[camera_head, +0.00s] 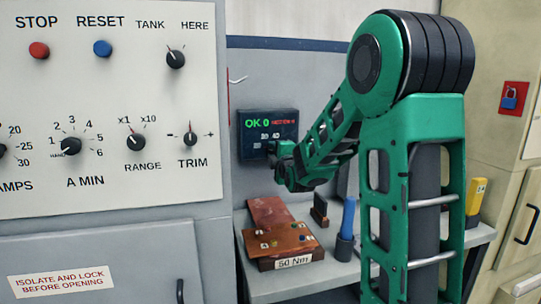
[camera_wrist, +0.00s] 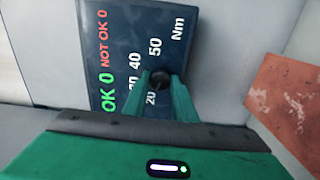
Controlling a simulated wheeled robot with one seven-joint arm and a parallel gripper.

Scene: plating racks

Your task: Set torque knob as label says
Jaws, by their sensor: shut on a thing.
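The torque panel (camera_head: 262,124) is a dark board on the back wall, marked OK 0, NOT OK 0 and numbers. It fills the upper middle of the wrist view (camera_wrist: 140,35), turned sideways, with 20, 40, 50 and Nm readable. A dark round knob (camera_wrist: 160,77) sits among these numbers. My gripper (camera_wrist: 161,82) is shut on the knob, with green fingers on either side; it also shows at the panel in the head view (camera_head: 272,150). The fingers hide part of the scale, and I cannot tell the knob's pointer direction. The label (camera_head: 294,262) on the bench reads 50 Nm.
A brown-red fixture plate (camera_head: 270,212) with small coloured parts lies on the bench below the panel. A blue-handled tool (camera_head: 348,218) stands in a dark holder to its right. A grey control cabinet (camera_head: 100,110) with other knobs is at left.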

